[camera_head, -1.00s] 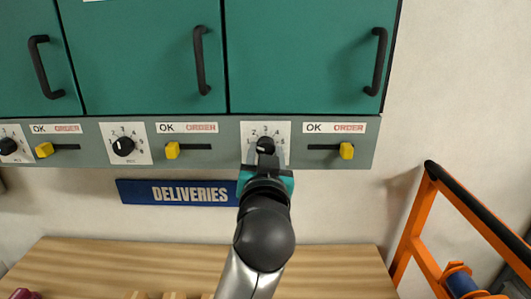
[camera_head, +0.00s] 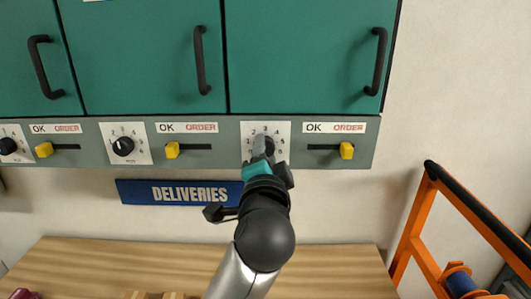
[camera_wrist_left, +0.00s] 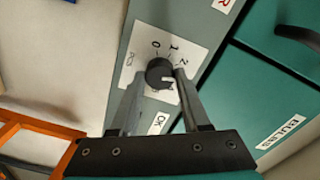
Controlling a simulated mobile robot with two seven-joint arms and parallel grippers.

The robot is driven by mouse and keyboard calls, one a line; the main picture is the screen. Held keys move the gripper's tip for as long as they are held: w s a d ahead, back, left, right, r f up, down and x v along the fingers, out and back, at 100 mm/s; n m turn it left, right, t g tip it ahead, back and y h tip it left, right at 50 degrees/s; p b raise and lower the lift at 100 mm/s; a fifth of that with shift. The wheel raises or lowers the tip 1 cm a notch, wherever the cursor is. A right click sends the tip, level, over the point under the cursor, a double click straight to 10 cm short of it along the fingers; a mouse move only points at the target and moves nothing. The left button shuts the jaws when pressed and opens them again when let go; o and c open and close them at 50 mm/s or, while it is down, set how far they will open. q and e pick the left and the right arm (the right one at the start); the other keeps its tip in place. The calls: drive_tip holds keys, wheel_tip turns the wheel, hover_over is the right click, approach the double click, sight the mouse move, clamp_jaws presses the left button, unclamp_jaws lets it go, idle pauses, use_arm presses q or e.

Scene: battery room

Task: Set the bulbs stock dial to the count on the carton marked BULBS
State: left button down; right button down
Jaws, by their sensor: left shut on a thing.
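The bulbs stock dial is a black knob (camera_wrist_left: 160,73) on a white plate (camera_head: 282,128), on the grey strip under the right-hand cabinet door. In the wrist view, 0, 1 and 2 show on the plate; the higher marks there are partly hidden by the fingers. The knob's white pointer faces the side between the fingers, past the 2; its exact number is unclear. My left gripper (camera_head: 263,147) is shut on the knob, with one finger on each side in the wrist view (camera_wrist_left: 161,84). A BULBS label (camera_wrist_left: 282,132) is on the teal cabinet. No carton marked BULBS is visible.
Yellow OK/ORDER sliders (camera_head: 346,151) and another dial (camera_head: 123,146) sit along the same strip. A blue DELIVERIES sign (camera_head: 180,192) is below it. A wooden bench (camera_head: 330,270) lies underneath. An orange frame (camera_head: 415,220) stands at right.

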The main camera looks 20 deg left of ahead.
use_arm(q)
drive_tip(key=m, duration=1.1)
drive_tip(key=shift+m, duration=0.3)
idle(0.4)
drive_tip(key=shift+c, duration=1.9)
unclamp_jaws()
